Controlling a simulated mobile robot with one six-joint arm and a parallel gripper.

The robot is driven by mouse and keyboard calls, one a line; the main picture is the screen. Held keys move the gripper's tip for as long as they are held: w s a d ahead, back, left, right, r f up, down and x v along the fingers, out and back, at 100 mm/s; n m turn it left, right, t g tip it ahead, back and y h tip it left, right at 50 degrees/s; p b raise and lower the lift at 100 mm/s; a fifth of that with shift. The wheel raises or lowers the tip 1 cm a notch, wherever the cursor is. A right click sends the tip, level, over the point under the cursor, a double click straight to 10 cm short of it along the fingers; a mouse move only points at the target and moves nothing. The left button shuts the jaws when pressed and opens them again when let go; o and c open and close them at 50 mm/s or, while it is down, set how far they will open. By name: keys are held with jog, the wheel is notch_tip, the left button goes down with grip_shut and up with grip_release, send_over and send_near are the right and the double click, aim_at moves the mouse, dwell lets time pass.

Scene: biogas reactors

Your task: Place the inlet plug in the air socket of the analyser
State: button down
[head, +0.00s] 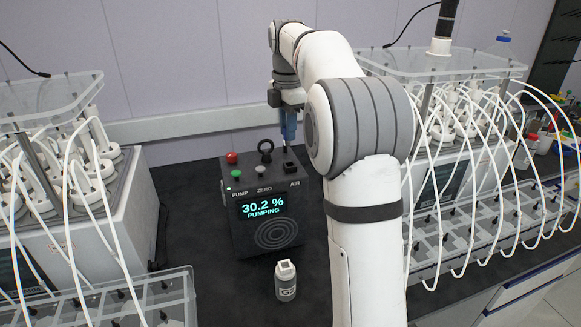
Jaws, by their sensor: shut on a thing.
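The analyser (268,240) is a dark box in the middle of the bench, its screen reading "30.2 % PUMPING". Its air socket (291,167) is a small black square block at the right of its top, above the label AIR. My gripper (288,138) points down above the air socket, close over it, with blue parts near its end. It is shut on a small dark thing, apparently the inlet plug, which is mostly hidden at the fingertips. I cannot tell whether the plug touches the socket.
The analyser's top also has a red button (232,158), a green button (236,173), a grey knob (261,170) and a black ring (265,147). A small bottle labelled G2 (286,286) stands in front. Reactor units with white tubes flank both sides (112,190) (440,225).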

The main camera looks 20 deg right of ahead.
jog(key=f, duration=0.2)
jog(key=w+f+n, duration=0.1)
jog(key=f, duration=0.2)
jog(key=d+f+n, duration=0.1)
jog(key=f, duration=0.2)
jog(key=shift+w+f, duration=0.2)
jog(key=shift+w, duration=0.1)
jog(key=shift+f, duration=0.1)
jog(key=c, duration=1.3)
grip_release()
